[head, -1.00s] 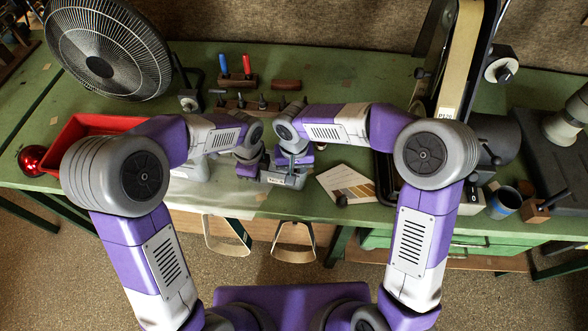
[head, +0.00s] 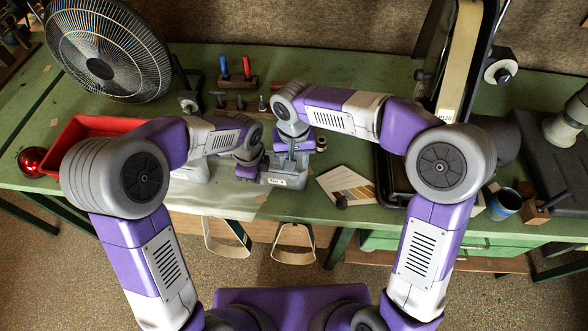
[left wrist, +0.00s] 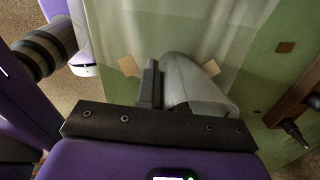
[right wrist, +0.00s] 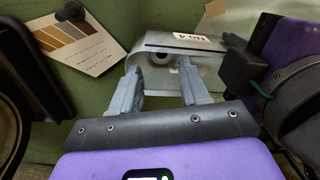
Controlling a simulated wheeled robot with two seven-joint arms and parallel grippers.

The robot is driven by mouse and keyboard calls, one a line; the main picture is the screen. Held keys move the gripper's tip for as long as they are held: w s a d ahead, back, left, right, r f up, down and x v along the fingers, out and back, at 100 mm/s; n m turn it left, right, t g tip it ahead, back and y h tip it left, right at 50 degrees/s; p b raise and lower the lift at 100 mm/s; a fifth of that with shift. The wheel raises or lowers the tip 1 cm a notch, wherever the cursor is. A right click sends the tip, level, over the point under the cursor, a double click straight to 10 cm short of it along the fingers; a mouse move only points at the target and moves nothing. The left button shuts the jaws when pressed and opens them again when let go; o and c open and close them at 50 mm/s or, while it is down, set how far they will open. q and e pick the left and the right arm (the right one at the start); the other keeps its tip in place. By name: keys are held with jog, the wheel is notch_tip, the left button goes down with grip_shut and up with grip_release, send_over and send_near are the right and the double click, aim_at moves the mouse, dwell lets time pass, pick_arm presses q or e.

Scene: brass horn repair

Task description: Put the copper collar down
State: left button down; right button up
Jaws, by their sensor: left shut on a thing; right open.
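A small brown ring, which looks like the copper collar (head: 321,143), is on the green bench just right of my right gripper in the head view. My right gripper (head: 291,150) is open; its spread fingers (right wrist: 159,92) have nothing between them. They point at a grey labelled block (head: 285,178), which also shows in the right wrist view (right wrist: 205,60) with a round opening in its face. My left gripper (head: 250,170) is at the block's left side and seems shut on it; in the left wrist view (left wrist: 155,88) the contact is partly hidden.
A colour-striped card (head: 347,186) lies right of the block. A tool rack (head: 240,104) stands behind, a red tray (head: 85,132) and fan (head: 108,50) at left, a belt sander (head: 460,70) and blue cup (head: 506,203) at right. The bench front edge is close.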

notch_tip(320, 180, up, 6)
dwell(0.5)
pick_arm(q)
jog(key=c, duration=1.2)
grip_release()
